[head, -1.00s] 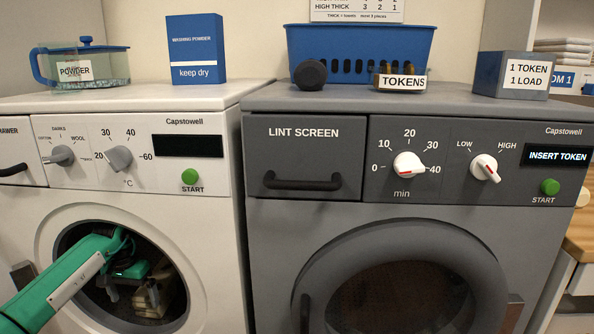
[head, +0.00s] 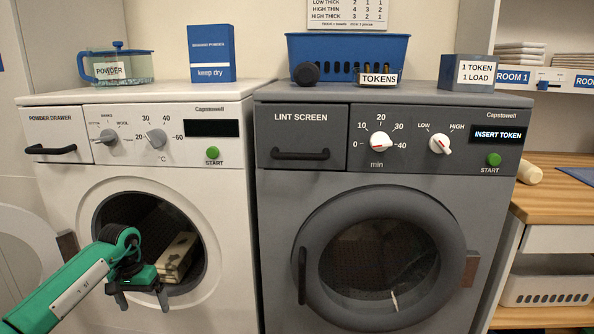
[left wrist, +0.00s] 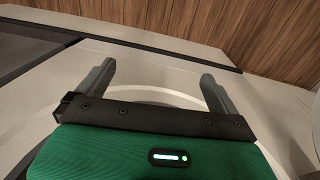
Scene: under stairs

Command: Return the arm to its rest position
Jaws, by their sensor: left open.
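My left arm comes in from the lower left of the head view. Its green gripper (head: 143,301) is in front of the white washer's (head: 60,180) round opening, with its fingers pointing down. In the left wrist view the two fingers (left wrist: 158,80) stand wide apart with nothing between them. A beige folded-looking item with dark marks (head: 176,257) lies inside the washer drum, to the right of the gripper and apart from it. The washer door (head: 30,245) stands open to the left. My right gripper is not in view.
A grey dryer (head: 300,200) with its round door shut stands to the right. Its display reads INSERT TOKEN. A wooden counter (head: 565,190) is at the far right.

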